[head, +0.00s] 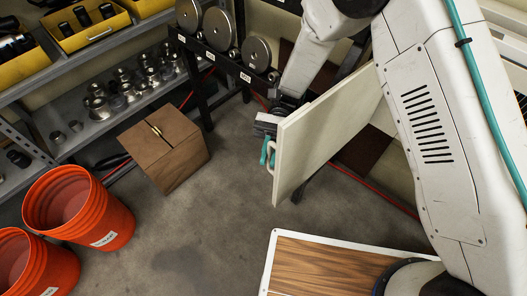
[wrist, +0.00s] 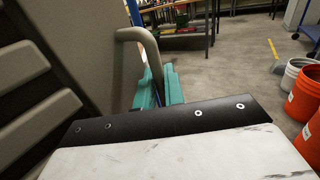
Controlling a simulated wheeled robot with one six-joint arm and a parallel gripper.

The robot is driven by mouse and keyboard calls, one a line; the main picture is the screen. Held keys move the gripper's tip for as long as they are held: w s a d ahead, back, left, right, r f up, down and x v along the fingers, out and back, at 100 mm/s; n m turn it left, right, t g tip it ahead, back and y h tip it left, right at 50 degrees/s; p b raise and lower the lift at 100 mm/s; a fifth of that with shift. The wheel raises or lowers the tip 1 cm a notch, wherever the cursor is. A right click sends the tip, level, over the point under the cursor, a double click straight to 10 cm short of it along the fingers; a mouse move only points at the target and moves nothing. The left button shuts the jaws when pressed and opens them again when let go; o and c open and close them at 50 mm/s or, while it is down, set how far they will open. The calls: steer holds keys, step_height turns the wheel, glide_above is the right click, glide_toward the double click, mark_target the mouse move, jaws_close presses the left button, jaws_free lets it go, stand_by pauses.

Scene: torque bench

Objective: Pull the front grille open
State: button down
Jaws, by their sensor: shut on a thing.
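The front grille (head: 322,132) is a cream panel. In the head view it stands swung out at an angle from the pale unit behind it, with a dark brown opening partly visible behind its lower edge. In the wrist view the grille's slatted face (wrist: 35,85) fills the left side. A beige bent handle (wrist: 135,38) sticks out from it. My gripper (head: 267,153) is at the panel's left edge. Its teal fingers (wrist: 160,90) are shut on the handle, and the exact contact is partly hidden.
A wooden box (head: 168,160) stands on the floor to the left. Orange buckets (head: 75,205) stand at lower left, near a shelf (head: 100,120) with metal parts. A rack (head: 225,55) with round weights is behind. The concrete floor between box and grille is clear.

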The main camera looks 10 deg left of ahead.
steer(key=c, duration=1.9)
jaws_free()
steer(key=shift+f, duration=0.1)
steer(key=shift+w+d, duration=0.15)
steer(key=shift+w, duration=3.7)
